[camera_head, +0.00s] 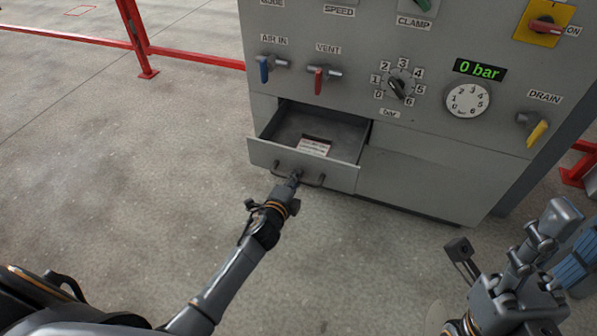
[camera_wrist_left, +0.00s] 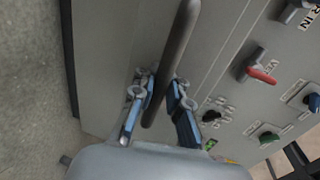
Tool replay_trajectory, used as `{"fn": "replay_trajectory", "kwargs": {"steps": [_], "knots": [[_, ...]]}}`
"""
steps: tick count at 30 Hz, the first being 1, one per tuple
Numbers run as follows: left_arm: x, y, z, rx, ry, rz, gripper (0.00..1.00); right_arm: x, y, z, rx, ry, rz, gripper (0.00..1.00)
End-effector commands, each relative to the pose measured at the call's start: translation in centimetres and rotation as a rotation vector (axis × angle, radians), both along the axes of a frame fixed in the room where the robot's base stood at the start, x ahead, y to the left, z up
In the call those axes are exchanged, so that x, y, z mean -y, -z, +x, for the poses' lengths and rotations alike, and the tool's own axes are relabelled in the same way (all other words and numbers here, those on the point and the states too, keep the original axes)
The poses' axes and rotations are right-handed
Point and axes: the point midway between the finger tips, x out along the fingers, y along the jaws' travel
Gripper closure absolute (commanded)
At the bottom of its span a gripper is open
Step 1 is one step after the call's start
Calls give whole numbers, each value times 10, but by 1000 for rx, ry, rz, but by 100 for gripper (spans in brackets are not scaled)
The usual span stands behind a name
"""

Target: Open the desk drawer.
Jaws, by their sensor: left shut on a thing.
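The desk drawer (camera_head: 300,168) is a grey box standing out from the lower left of the grey panel desk, open at the top. Its curved bar handle (camera_head: 313,184) is on the front face. My left gripper (camera_head: 294,179) is shut on the handle, near its left part. In the left wrist view the dark handle bar (camera_wrist_left: 172,60) runs between the two blue-padded fingers (camera_wrist_left: 162,98). A small pale card or label lies inside the drawer. My right gripper (camera_head: 545,232) is at the lower right, away from the desk; its finger opening is unclear.
Above the drawer are the blue AIR IN lever (camera_head: 265,68), red VENT lever (camera_head: 319,80), a bar knob (camera_head: 398,87) and a gauge (camera_head: 467,99). The yellow DRAIN lever (camera_head: 537,132) is at right. Red rails (camera_head: 135,40) stand behind. Floor before the drawer is clear.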

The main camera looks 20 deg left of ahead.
Motion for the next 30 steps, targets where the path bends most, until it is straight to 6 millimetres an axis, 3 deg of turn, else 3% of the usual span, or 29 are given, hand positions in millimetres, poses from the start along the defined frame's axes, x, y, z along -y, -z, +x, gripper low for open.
{"fn": "replay_trajectory", "kwargs": {"steps": [13,14,17,30], "knots": [[-1,-3,-1,5,-1,0,100,0,-1,0,0,0,0,60],[-1,-3,-1,5,-1,0,83,0,-1,0,0,0,0,60],[-1,-2,-1,5,0,0,63,0,-1,0,0,0,0,60],[-1,-2,-11,0,-1,1,63,1,-2,0,5,2,2,60]]}}
